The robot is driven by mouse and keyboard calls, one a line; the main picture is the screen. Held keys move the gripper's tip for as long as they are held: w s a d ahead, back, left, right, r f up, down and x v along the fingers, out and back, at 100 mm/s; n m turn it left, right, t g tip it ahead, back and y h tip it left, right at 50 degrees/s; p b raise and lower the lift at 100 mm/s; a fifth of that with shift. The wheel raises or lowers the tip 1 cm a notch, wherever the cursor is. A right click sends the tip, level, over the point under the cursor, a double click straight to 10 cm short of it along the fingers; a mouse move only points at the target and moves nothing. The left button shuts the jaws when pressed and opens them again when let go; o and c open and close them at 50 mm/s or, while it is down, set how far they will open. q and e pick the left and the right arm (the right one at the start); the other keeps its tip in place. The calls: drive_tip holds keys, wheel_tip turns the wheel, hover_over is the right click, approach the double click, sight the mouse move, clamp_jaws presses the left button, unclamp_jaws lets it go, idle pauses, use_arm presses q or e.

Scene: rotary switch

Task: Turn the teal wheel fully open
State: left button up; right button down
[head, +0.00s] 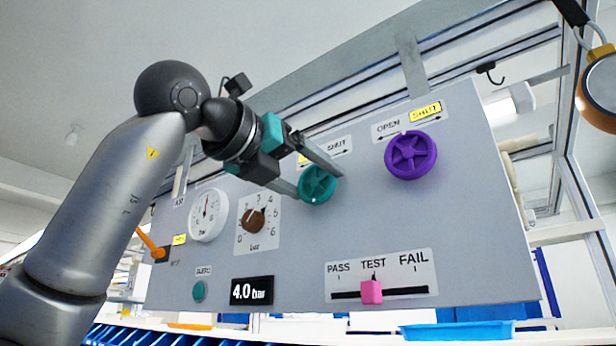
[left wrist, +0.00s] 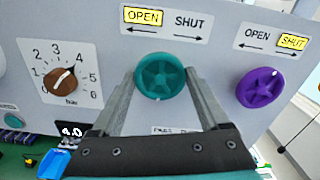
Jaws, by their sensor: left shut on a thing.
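The teal wheel (head: 318,186) is mounted on the grey panel, left of a purple wheel (head: 411,155). My left gripper (head: 319,184) is shut on the teal wheel, one finger on each side of its rim. In the left wrist view the teal wheel (left wrist: 160,77) sits between the fingers, with a small pale mark at its lower edge. The sign above it (left wrist: 165,23) has OPEN lit yellow and SHUT in grey, with arrows left and right. In the head view my gripper hides much of that sign. My right gripper is not in view.
The panel (head: 450,215) also bears a round gauge (head: 208,214), a brown knob (head: 253,220), a 4.0 bar display (head: 252,291), a green button (head: 199,291), an orange lever (head: 151,243) and a pink slider (head: 371,291) at TEST. The purple wheel's sign has SHUT lit.

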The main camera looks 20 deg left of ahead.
use_arm(q)
drive_tip(key=o, duration=1.2)
drive_tip(key=shift+o, duration=0.2)
drive_tip(key=b+v, duration=0.2)
drive_tip(key=v, duration=1.3)
drive_tip(key=shift+s, duration=0.15)
